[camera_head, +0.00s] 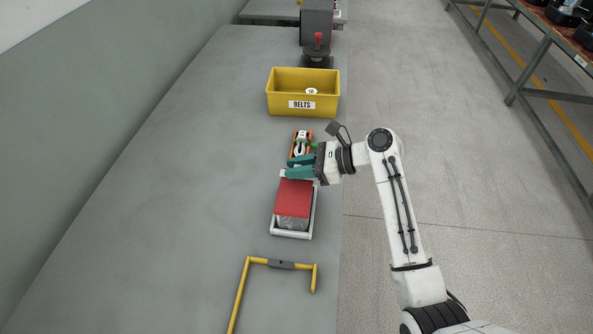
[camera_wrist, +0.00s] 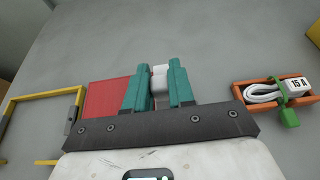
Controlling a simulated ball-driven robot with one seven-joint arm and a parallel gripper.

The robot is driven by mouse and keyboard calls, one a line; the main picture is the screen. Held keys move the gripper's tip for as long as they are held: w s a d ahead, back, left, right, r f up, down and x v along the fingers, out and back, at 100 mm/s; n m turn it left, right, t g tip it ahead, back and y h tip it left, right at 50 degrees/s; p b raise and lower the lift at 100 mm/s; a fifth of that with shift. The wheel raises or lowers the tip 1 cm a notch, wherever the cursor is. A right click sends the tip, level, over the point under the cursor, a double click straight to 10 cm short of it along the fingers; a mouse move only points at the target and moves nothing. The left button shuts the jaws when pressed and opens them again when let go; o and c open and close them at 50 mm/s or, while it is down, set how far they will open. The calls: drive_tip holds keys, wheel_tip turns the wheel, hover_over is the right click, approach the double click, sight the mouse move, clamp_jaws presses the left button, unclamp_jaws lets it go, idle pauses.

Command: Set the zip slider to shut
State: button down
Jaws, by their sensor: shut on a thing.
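A red panel (camera_head: 293,198) with a grey part (camera_head: 292,224) below its near edge lies in a white frame (camera_head: 290,235) on the bench. The red panel (camera_wrist: 107,98) also shows in the wrist view, left of my fingers. My gripper (camera_head: 297,168) is at the far end of this frame, with its teal fingers low over the bench. In the wrist view my gripper (camera_wrist: 160,88) is shut on a white block (camera_wrist: 160,76), seemingly the zip slider. The fingers hide part of the block, and how it joins the frame is not clear.
Just beyond my gripper sits an orange tray (camera_wrist: 262,82) with a white cable tagged 15 A. A yellow BELTS bin (camera_head: 302,104) stands farther back. A yellow bent bar (camera_head: 243,285) with a grey sleeve lies nearer. The bench's left side is clear.

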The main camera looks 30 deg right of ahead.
drive_tip(key=c, duration=1)
unclamp_jaws()
drive_tip(key=v, duration=1)
drive_tip(key=shift+s+d, duration=0.25)
drive_tip(key=shift+d, duration=0.1)
